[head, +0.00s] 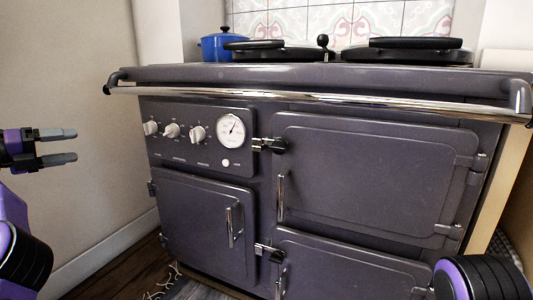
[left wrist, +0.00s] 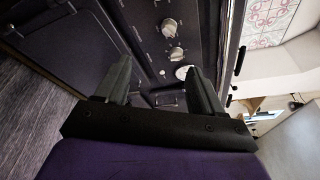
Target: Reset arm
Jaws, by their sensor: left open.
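My left gripper (head: 62,146) is at the left edge of the head view, beside the pale wall and apart from the stove. Its two fingers point right, are spread, and hold nothing. In the left wrist view the same gripper (left wrist: 165,88) shows two separated fingers, with the stove front and its knobs beyond. My right arm shows only as a purple and black link at the lower right of the head view; its gripper is not visible.
A dark grey range stove (head: 350,180) with closed doors fills the middle. A chrome rail (head: 320,102) runs along its front. A blue pot (head: 220,45) stands at the back left of the top. A pale wall (head: 70,60) bounds the left.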

